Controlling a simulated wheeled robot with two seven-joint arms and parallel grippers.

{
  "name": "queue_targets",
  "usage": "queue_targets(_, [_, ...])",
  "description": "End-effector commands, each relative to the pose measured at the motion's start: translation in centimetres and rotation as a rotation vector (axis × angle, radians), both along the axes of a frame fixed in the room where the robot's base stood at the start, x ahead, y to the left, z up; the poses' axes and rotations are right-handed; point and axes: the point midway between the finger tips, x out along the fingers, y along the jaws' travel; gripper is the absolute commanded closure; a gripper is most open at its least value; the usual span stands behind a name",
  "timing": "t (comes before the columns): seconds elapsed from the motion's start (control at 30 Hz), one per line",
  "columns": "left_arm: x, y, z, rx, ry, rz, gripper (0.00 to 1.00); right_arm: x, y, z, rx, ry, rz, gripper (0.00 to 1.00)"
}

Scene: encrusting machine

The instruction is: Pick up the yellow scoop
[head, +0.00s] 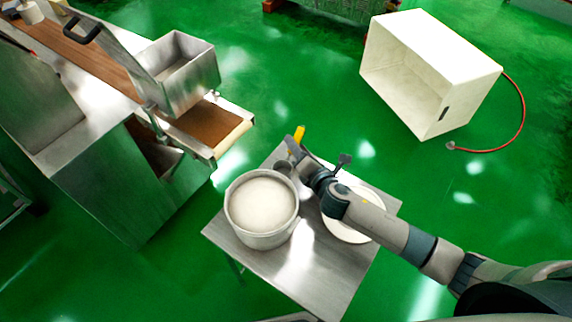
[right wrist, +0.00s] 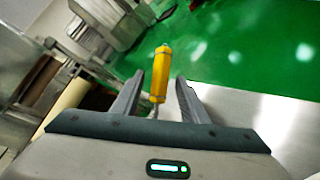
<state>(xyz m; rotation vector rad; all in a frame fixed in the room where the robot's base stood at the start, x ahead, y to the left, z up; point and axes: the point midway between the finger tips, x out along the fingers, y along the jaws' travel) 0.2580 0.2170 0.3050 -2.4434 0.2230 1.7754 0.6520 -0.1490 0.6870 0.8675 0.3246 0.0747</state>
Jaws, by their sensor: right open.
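The yellow scoop's handle (head: 299,133) sticks up at the far side of the small metal table in the head view. My right gripper (head: 291,145) is open at the handle. In the right wrist view, the yellow handle (right wrist: 160,75) stands upright between the two fingers of the gripper (right wrist: 157,92), with gaps on both sides. My left gripper is not in view.
A pot of white contents (head: 262,204) stands on the metal table (head: 300,272). A white round dish (head: 345,228) lies under my right arm. The encrusting machine (head: 100,180) with its metal hopper (head: 185,75) stands left. A white open box (head: 430,70) is on the green floor.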

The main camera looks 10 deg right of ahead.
Motion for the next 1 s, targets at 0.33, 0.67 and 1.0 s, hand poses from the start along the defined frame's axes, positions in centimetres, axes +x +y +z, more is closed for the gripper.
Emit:
queue_targets(0.33, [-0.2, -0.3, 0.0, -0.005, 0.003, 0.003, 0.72, 0.0, 0.0, 0.0, 0.0, 0.0, 0.0, 1.0])
queue_targets(0.67, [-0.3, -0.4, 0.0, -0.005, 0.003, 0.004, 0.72, 0.0, 0.0, 0.2, 0.001, -0.002, 0.0, 1.0])
queue_targets(1.0, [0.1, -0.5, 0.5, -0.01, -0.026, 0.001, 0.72, 0.1, 0.0, 3.5, 0.001, -0.006, 0.001, 1.0])
